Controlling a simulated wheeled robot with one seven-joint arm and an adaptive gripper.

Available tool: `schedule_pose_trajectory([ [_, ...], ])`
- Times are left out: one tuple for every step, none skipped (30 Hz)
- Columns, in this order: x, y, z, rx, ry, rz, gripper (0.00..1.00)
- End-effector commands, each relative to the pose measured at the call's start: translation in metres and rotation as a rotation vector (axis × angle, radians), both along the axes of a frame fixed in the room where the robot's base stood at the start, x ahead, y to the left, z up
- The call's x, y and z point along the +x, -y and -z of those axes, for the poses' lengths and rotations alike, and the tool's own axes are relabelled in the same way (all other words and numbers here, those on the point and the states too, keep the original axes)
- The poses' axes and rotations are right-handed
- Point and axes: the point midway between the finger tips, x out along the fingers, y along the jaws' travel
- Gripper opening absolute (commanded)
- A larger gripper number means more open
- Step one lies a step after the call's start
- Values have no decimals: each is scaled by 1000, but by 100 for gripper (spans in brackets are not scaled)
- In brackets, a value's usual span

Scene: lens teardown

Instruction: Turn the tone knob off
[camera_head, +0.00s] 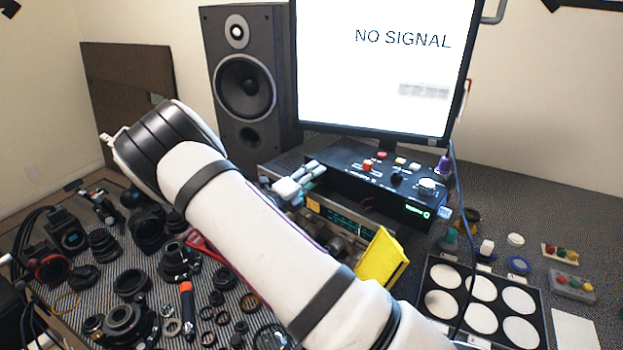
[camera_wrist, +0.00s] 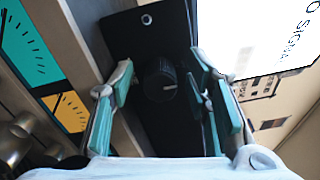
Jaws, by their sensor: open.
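In the wrist view a round black knob (camera_wrist: 159,80) with a short white mark sits on a dark panel (camera_wrist: 128,38). No label on it is readable. My gripper (camera_wrist: 162,64) is open, its teal-padded fingers on either side of the knob with a gap at each side. How close the tips are to the panel is unclear. In the head view my gripper (camera_head: 304,178) is at the left end of a black control box (camera_head: 345,164) with buttons and a green display. There the knob is hidden behind my gripper.
A receiver with a teal dial (camera_head: 345,216) is beside the box; the dial also shows in the wrist view (camera_wrist: 28,45). A monitor (camera_head: 380,85) reading NO SIGNAL stands behind, with a speaker (camera_head: 243,80) to its left.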

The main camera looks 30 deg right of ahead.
Motion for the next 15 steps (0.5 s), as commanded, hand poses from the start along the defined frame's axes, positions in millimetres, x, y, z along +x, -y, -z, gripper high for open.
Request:
schedule_pose_trajectory([
  [-1,-3,0,1,0,0,44],
  [-1,-5,0,1,0,-1,44],
  [-3,-9,0,0,0,-2,44],
  [-4,-12,0,0,0,-2,44],
  [-5,-16,0,1,0,-3,44],
  [-8,-23,0,1,-1,-3,44],
  [-10,-28,1,2,-2,-4,44],
  [-12,-34,0,1,0,-4,44],
  [-15,-42,0,1,0,-4,44],
  [-17,-48,0,2,-1,-5,44],
  [-19,-54,0,2,0,-5,44],
  [-22,-62,0,2,-1,-6,44],
  [-25,-67,0,1,0,-4,44],
  [-27,-72,0,1,0,-4,44],
  [-29,-79,0,1,0,-4,44],
])
